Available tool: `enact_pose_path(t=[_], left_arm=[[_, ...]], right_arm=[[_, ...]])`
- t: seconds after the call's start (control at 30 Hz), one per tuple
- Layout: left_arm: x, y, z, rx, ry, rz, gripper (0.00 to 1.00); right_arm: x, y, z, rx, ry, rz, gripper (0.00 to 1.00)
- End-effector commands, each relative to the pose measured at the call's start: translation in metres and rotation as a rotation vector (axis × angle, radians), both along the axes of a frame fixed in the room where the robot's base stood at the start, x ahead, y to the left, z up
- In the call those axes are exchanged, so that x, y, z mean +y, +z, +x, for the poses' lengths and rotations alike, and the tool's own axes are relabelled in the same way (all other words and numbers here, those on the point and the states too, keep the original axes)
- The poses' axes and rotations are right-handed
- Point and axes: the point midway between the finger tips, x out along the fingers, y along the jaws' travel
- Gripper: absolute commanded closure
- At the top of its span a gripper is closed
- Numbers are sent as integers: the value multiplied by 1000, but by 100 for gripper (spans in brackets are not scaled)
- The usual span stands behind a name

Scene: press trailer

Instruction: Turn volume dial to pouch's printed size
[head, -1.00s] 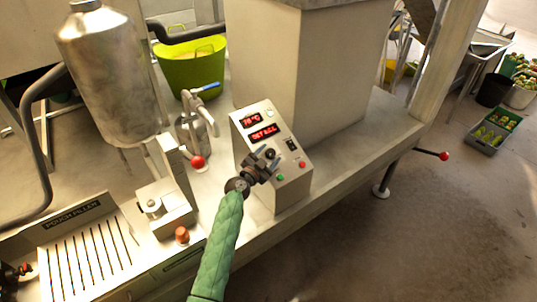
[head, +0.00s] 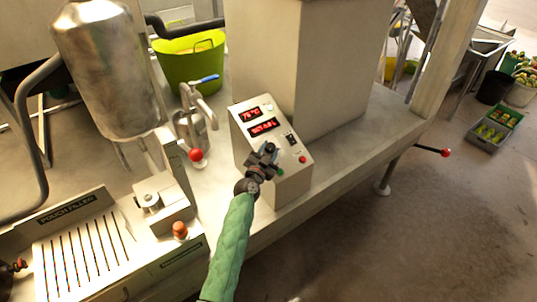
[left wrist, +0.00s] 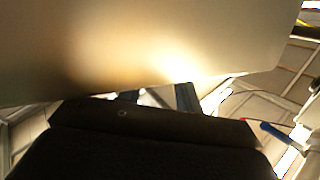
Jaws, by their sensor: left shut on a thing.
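The control box (head: 246,125) stands on the bench with a sloped, pale front. Its upper red display (head: 250,114) reads about 78°C; the lower red display (head: 263,127) seems to start with SET, but its figure is too small to read surely. My left gripper (head: 265,154) is at the box face below the displays, shut on the black volume dial (head: 271,147), which it mostly covers. In the left wrist view, the gripper's finger tips (left wrist: 160,97) show against a large pale surface, and the dial is hidden. I see no pouch with a readable size. My right gripper is not in view.
A green button (head: 279,171) and a red button (head: 302,160) sit close to the gripper. The pouch filler (head: 75,240) is at lower left.

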Motion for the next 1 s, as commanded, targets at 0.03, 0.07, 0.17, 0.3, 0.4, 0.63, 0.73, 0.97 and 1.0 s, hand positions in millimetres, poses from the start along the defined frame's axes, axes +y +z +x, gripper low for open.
enact_pose_path(t=[0.03,0.07,0.17,0.3,0.4,0.63,0.73,0.97,1.0], left_arm=[[-1,-2,0,-5,19,-8,88],[-1,-2,0,-8,29,-13,88],[-1,-1,-1,-16,50,-22,88],[-1,0,-1,-20,57,-24,88],[-1,0,-1,-19,56,-24,88],[-1,0,-1,-20,55,-24,44],[-1,0,-1,-20,55,-24,44],[0,-1,-4,-20,55,-24,44],[1,-2,-7,-20,55,-24,44]], right_arm=[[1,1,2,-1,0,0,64],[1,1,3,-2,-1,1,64],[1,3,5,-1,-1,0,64],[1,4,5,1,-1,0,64],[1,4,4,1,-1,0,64],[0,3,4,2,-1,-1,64],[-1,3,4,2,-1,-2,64],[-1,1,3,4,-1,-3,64],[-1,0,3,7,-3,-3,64]])
